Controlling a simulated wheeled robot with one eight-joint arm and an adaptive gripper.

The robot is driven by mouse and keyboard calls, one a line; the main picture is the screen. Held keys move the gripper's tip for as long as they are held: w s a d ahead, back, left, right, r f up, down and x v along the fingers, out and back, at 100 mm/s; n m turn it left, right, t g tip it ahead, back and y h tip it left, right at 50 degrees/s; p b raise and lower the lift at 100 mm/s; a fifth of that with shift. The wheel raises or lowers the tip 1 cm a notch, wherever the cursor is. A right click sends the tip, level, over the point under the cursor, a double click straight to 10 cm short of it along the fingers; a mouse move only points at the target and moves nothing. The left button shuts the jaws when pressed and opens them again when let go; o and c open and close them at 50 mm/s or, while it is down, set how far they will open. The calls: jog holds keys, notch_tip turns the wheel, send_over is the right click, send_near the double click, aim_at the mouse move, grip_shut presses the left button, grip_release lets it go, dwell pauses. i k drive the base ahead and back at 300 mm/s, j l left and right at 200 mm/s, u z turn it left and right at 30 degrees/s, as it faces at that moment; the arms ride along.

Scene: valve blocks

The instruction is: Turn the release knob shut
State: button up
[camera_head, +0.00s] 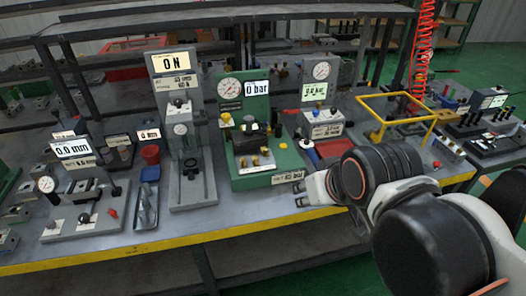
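A green test stand (284,161) stands mid-bench with a round gauge (230,88) and a display (257,88) reading 0 bar. A dark valve block (252,138) sits on it, with brass fittings (243,163) at its front. A small yellow knob (226,118) is at the upper left of the stand. I cannot tell which part is the release knob, nor whether it is open or shut. My gripper (312,188) is just right of the green stand's front corner, over the bench's front. Its fingers are small and partly hidden, so their opening is unclear.
A grey press stand (191,190) is left of the green stand. A second gauge stand (322,98) and a blue-handled part (309,152) are behind my gripper. A yellow frame (399,121) stands right. The bench has a yellow front edge (150,246).

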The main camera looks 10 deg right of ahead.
aim_at(226, 117)
jog(key=i+j, duration=0.1)
jog(key=i, duration=1.15)
